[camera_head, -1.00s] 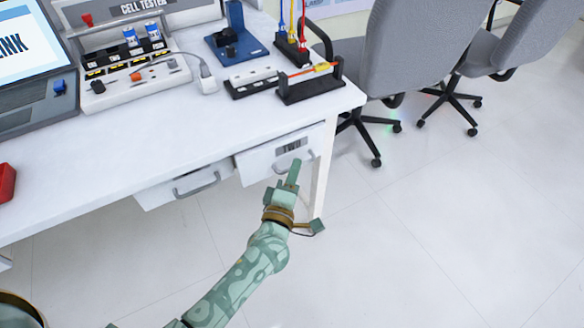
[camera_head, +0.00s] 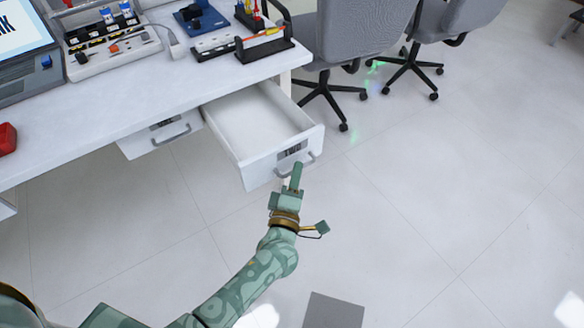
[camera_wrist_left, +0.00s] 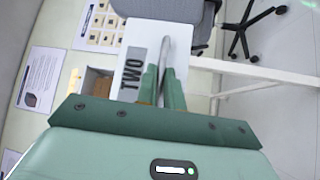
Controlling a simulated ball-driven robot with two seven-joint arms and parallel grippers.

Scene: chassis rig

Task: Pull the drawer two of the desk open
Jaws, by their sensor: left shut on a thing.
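Drawer two (camera_head: 262,128) of the white desk (camera_head: 110,95) stands well out from under the desk top, and its inside looks empty. Its front panel carries a grey label, which reads "TWO" in the left wrist view (camera_wrist_left: 134,66). A grey bar handle (camera_head: 312,160) is on that front; it also shows in the left wrist view (camera_wrist_left: 166,50). My left gripper (camera_head: 296,172) is shut on the handle, with its green fingers (camera_wrist_left: 162,88) on either side of the bar. My right gripper is not in view.
A second, closed drawer (camera_head: 160,135) with its own handle is to the left. Grey office chairs (camera_head: 365,35) stand to the right of the desk. A grey flat-topped object (camera_head: 333,311) is at the bottom.

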